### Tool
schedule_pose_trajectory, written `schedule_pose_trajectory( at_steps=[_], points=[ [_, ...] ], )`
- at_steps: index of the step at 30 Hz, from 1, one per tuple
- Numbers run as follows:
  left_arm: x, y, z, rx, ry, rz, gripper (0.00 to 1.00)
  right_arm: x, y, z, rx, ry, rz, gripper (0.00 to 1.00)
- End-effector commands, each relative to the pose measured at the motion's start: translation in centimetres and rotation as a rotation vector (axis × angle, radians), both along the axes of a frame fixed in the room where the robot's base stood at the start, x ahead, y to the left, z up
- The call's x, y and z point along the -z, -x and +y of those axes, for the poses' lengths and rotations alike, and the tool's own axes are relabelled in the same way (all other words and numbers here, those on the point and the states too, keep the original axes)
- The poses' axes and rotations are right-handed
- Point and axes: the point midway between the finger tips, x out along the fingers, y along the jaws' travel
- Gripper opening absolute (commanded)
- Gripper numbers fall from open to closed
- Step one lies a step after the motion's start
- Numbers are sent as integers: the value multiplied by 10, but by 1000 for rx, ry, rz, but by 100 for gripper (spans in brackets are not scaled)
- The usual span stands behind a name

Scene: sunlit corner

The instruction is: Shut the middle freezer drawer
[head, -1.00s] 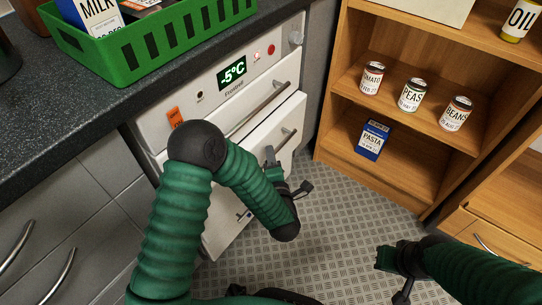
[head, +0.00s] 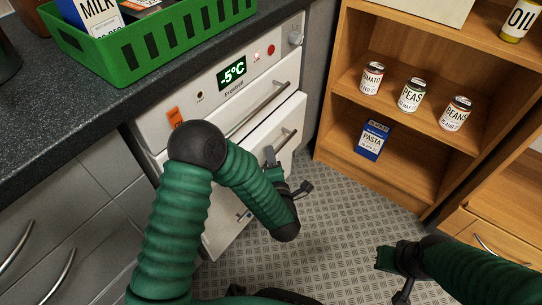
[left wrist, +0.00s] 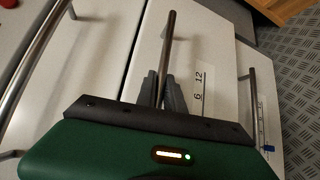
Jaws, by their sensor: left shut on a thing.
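The white freezer's middle drawer (head: 262,140) has a metal bar handle (head: 289,138). Its front seems to stand slightly forward of the panel above; I cannot tell exactly how far. In the left wrist view, the middle drawer front (left wrist: 205,55) carries a "6 12" label and its handle (left wrist: 171,40) runs between my fingers. My left gripper (head: 270,157) is shut on this handle, and its fingers show in the left wrist view (left wrist: 161,92). My left arm hides part of the freezer front. My right gripper (head: 384,259) is over the floor, away from the freezer; its finger gap is unclear.
The upper front's long handle (head: 264,108) is above, and the bottom drawer's handle (left wrist: 254,95) is beyond my fingers. A green basket (head: 150,52) stands on the dark counter. A wooden shelf (head: 330,145) with cans stands at right. Patterned floor (head: 335,215) is clear between.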

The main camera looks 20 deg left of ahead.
Motion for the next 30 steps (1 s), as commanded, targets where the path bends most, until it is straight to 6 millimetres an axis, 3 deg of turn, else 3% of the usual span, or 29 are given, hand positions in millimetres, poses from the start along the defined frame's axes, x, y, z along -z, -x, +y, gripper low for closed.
schedule_pose_trajectory(
  at_steps=[11,20,28,29,30],
  points=[
    [3,1,1,2,2,9,0,0,0,0,0,0,0,0],
    [3,-13,38,-1,1,9,0,-7,0,0,0,0,0,0],
    [4,-13,41,-3,-1,9,0,-6,0,0,0,0,0,0],
    [4,-13,41,-4,-1,8,16,-6,0,0,0,0,0,0],
    [3,-13,41,-4,0,8,22,-6,0,0,0,0,0,0]
  ],
)
